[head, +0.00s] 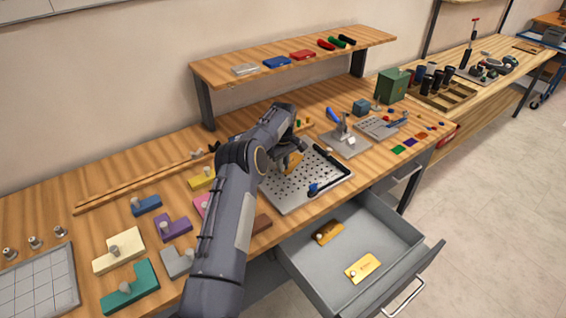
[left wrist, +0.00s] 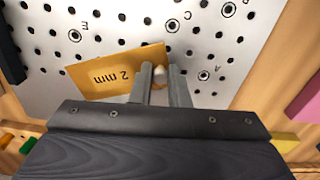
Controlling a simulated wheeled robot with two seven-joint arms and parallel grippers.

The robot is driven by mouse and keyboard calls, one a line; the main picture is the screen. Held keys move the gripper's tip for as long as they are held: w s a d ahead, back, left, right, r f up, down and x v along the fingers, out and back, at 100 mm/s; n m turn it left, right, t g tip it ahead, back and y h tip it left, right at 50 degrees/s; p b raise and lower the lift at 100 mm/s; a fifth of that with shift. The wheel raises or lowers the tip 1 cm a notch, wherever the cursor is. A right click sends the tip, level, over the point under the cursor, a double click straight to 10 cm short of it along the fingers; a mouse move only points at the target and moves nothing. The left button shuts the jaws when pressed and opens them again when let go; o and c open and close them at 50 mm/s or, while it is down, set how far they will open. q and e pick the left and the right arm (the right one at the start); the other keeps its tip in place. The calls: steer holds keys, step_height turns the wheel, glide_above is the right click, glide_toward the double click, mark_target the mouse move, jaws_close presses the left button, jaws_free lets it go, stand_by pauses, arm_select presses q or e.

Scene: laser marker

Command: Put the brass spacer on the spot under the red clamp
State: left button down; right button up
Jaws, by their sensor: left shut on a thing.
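My left gripper (left wrist: 158,84) is shut on the knob of a brass spacer (left wrist: 105,72) marked "2 mm". The spacer is over the white perforated plate (left wrist: 215,45), which has ringed, lettered spots. I cannot tell whether it touches the plate. In the head view the spacer (head: 293,162) shows below the left gripper (head: 290,156), over the rear of the perforated plate (head: 292,200). A blue-and-black clamp (head: 314,188) sits on its front edge. I cannot make out a red clamp; my arm hides part of the plate. My right gripper is not in view.
The open drawer (head: 372,225) holds a dark brass plate (head: 328,232) and a brighter one (head: 362,267). A black bar (head: 327,156) lines the plate's right side. Coloured knobbed blocks (head: 118,249) stand at left. A shelf (head: 345,42) rises behind; a blue-handled device (head: 345,140) stands at right.

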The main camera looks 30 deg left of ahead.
arm_select(q)
steer(key=c, duration=1.8)
jaws_free()
steer(key=shift+f, duration=0.2)
steer(key=shift+c, duration=0.2)
steer(key=o, duration=0.5)
steer(key=shift+c, duration=0.2)
steer(key=shift+r, duration=0.1)
